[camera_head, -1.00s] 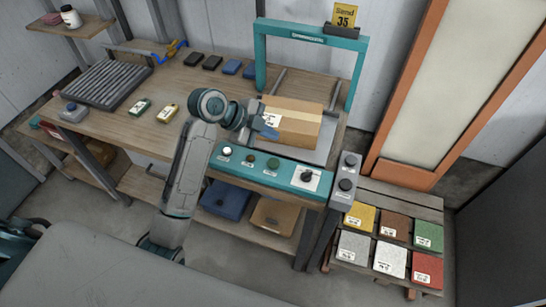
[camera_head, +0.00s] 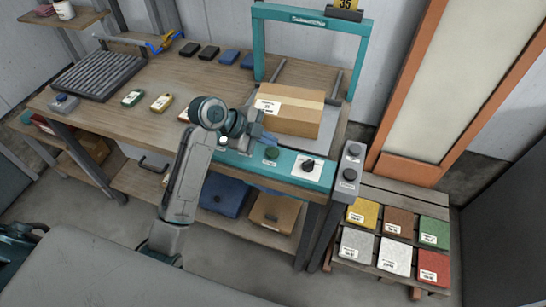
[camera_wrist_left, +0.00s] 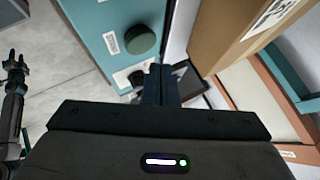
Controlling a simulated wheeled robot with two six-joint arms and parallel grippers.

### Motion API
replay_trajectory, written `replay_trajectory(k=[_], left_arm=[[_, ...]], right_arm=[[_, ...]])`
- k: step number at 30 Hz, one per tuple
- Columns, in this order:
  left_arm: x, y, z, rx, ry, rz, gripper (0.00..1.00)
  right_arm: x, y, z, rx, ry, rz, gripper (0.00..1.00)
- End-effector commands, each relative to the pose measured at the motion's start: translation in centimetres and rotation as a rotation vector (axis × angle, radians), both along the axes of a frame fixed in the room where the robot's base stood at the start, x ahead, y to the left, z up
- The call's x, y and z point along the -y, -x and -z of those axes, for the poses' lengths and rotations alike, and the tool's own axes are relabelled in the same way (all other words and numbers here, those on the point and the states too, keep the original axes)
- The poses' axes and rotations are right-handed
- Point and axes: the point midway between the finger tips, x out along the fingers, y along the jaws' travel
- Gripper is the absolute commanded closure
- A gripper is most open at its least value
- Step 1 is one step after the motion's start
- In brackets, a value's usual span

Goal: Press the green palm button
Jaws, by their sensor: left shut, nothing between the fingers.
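The green palm button (camera_head: 271,153) is a round dark green cap on the teal control panel (camera_head: 285,167) at the bench's front. It also shows in the left wrist view (camera_wrist_left: 141,40), up and left of the fingertips. My left gripper (camera_head: 268,139) is shut and empty, just behind and above the button in the head view. In the left wrist view its closed fingers (camera_wrist_left: 160,77) are apart from the button. The left wrist hides part of the panel. A small dark arm end (camera_wrist_left: 15,70) at the left edge looks like my right gripper; its fingers are unclear.
A cardboard box (camera_head: 290,120) sits behind the panel under a teal frame (camera_head: 258,45). A black knob (camera_head: 308,165) is right of the button. A grey control box (camera_head: 349,165) stands further right. Colour sample blocks (camera_head: 394,254) lie on a pallet at right.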

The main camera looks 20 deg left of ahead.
Motion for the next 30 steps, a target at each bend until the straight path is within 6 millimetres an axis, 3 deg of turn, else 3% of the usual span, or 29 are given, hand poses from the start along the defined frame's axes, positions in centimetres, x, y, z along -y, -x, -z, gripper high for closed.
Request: replay_trajectory(k=[4,13,30], left_arm=[[0.01,-0.02,1.08,0.000,0.000,0.000,1.00],[0.01,-0.03,1.06,0.000,0.000,0.000,1.00],[0.01,-0.03,1.05,0.001,0.001,0.000,1.00]], right_arm=[[-0.25,-0.05,0.73,-0.001,-0.003,0.001,0.64],[-0.90,-0.05,0.67,0.000,-0.009,0.003,0.64],[-0.26,-0.11,0.61,0.002,-0.003,0.001,0.64]])
